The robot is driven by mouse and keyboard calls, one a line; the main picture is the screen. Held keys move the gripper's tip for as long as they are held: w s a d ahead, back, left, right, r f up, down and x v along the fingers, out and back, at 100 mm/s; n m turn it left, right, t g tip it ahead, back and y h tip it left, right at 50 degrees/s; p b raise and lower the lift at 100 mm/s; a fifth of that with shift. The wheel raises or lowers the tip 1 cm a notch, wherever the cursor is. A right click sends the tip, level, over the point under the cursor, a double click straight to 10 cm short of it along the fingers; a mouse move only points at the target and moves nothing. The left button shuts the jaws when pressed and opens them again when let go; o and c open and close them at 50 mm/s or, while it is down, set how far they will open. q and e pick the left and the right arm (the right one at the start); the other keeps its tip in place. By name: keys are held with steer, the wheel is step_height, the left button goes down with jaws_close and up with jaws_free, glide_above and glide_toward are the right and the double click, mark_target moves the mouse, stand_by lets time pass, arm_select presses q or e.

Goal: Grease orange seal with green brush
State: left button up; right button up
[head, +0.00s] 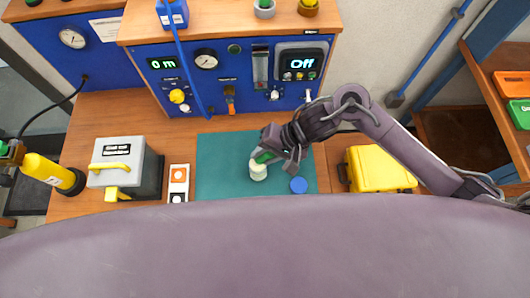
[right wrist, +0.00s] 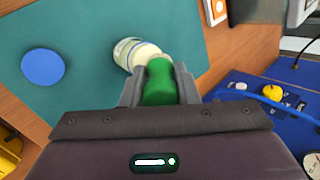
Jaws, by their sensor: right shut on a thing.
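The green brush (head: 264,157) is in my right gripper (head: 272,150), whose jaws are closed on its thick green handle (right wrist: 159,82) in the right wrist view. Its far end is at the mouth of a small cream-white jar (head: 258,172) on the teal mat; the jar also shows in the right wrist view (right wrist: 133,52). The bristles are hidden, and I cannot tell how deep they sit. A small orange round piece (head: 178,174), probably the orange seal, lies on a white plate (head: 179,186) left of the mat. My left gripper is out of view.
A blue disc (head: 299,185) lies on the teal mat (head: 220,160) right of the jar. A grey box (head: 125,168) with yellow handles stands left, a yellow case (head: 378,170) right. The blue panel (head: 235,80) rises behind. The mat's left half is clear.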

steer(key=shift+f, duration=0.65)
stand_by(0.8)
steer(key=shift+s+f+p, duration=0.15)
steer(key=shift+p, duration=0.25)
stand_by(2.3)
step_height(320, 180, up, 3)
steer(key=p, duration=0.3)
steer(key=shift+f+p, duration=0.1)
steer(key=shift+p, duration=0.25)
step_height(320, 180, up, 2)
steer(key=p, duration=0.2)
steer(key=shift+p, duration=0.3)
steer(key=shift+r, duration=1.2)
